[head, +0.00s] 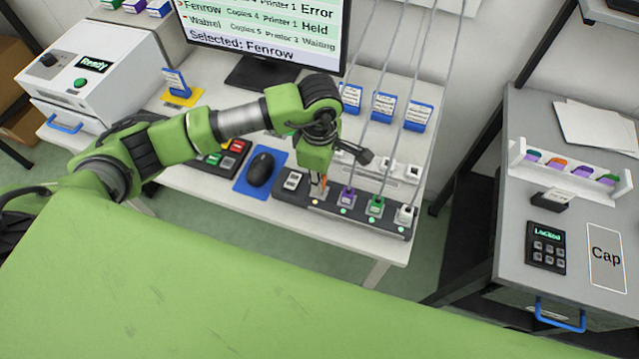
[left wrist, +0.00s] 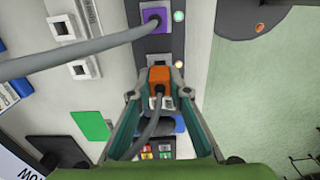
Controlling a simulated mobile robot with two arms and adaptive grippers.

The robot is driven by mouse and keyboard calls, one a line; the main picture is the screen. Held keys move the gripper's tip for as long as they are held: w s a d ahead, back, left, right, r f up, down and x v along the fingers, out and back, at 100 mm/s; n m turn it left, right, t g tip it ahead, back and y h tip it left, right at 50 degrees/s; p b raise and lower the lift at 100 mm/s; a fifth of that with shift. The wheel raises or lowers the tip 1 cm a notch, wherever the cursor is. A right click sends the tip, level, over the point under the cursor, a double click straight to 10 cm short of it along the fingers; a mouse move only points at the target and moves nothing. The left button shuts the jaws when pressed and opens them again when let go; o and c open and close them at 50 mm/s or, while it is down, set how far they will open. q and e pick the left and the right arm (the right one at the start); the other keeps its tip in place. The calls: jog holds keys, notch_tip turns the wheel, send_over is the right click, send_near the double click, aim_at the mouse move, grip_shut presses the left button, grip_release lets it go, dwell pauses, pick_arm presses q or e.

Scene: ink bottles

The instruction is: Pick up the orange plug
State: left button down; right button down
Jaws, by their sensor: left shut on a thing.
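The orange plug (left wrist: 159,76) sits between the fingertips of my left gripper (left wrist: 157,92) in the left wrist view, with a grey cable trailing from it. The gripper is shut on it. In the head view my left gripper (head: 318,187) points down over the dark socket strip (head: 325,207), and only a little of the orange plug (head: 322,187) shows. I cannot tell whether the plug is seated in its socket or just above it. My right gripper is not in view.
A purple plug (head: 347,197), a green plug (head: 375,206) and a white plug (head: 405,214) stand to the right on the strip, with cables rising. A mouse (head: 260,169) lies to the left. A grey cabinet (head: 510,210) stands at the right.

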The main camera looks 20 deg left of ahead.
pick_arm(q)
jog(key=s+a+r+b, duration=0.4)
jog(key=s+r, duration=0.6)
jog(key=s, duration=0.3)
jog(key=shift+s+r, duration=0.25)
jog(key=shift+r, duration=0.15)
